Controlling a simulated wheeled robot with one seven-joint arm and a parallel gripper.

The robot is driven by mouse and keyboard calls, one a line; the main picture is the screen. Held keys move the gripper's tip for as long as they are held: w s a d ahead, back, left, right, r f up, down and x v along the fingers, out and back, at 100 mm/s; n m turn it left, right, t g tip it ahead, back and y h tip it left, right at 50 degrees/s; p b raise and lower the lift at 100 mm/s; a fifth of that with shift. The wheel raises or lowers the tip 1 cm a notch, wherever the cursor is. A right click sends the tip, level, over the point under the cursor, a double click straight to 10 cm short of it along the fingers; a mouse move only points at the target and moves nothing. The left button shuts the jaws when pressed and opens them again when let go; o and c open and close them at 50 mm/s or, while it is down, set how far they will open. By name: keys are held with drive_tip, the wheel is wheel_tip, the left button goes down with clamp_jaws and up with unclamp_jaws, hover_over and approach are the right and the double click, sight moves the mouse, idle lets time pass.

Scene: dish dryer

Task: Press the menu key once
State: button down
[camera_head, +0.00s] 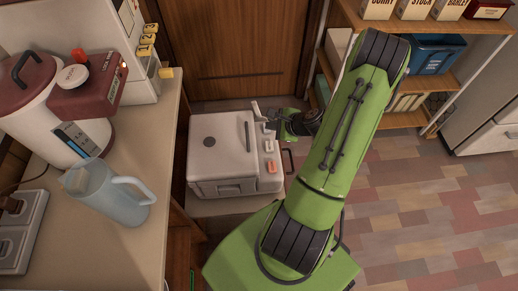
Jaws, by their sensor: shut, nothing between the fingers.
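A white box-shaped appliance (222,150), probably the dish dryer, stands on a low stand in the middle of the view. Its right-hand strip carries small controls: a round knob (268,146) and an orange-red key (271,168). Labels are too small to read, so I cannot tell which control is the menu key. My gripper (257,109) is at the far right corner of the appliance, close to the far end of the control strip. It is shut and empty. I cannot tell whether it touches the appliance. My green arm reaches in from the right.
At left, a counter (130,240) holds a clear jug (107,192), a white and dark red cooker (58,115) and a taller white machine (105,40). A wooden door (240,40) is behind. Shelves with a blue bin (435,55) stand at right. The tiled floor at right is clear.

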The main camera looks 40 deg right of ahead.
sight(267, 144)
idle(0.3)
wheel_tip(267, 144, down, 8)
drive_tip(key=b, duration=0.7)
drive_tip(key=shift+f, duration=0.4)
idle(1.3)
drive_tip(key=shift+f, duration=0.4)
drive_tip(key=shift+f, duration=0.85)
idle(0.7)
drive_tip(key=shift+r, duration=0.15)
drive_tip(key=shift+r+p, duration=1.1)
drive_tip(key=shift+r, duration=0.05)
